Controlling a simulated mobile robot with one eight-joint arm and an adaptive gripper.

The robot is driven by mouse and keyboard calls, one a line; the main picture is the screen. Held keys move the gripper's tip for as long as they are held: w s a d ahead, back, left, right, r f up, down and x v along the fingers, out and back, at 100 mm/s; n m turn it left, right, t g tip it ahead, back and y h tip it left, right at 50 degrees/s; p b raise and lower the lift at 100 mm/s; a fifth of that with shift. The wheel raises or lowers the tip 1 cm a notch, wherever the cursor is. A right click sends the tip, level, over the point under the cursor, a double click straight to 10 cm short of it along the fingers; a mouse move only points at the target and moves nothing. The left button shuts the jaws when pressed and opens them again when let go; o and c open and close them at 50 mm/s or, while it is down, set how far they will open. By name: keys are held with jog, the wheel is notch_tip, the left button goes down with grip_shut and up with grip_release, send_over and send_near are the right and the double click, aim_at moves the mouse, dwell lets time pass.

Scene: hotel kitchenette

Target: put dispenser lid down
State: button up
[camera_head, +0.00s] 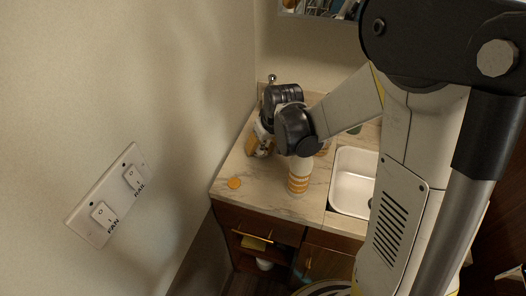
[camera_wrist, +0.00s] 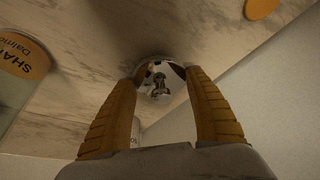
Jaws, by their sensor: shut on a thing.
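My gripper (camera_head: 255,150) points down low over the left part of the marble counter, near the wall. In the wrist view its two orange fingers (camera_wrist: 162,72) are shut on a shiny chrome rounded piece, which I take to be the dispenser lid (camera_wrist: 158,88). The lid sits between the fingertips close to the counter surface; whether it touches the counter I cannot tell. In the head view the lid is mostly hidden by my gripper.
A flat orange disc (camera_head: 234,183) lies near the counter's front left corner and shows in the wrist view (camera_wrist: 262,8).

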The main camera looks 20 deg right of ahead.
jog(key=shift+f, duration=0.8)
jog(key=shift+f, duration=0.1)
jog(key=o, duration=1)
jog(key=shift+c, duration=0.2)
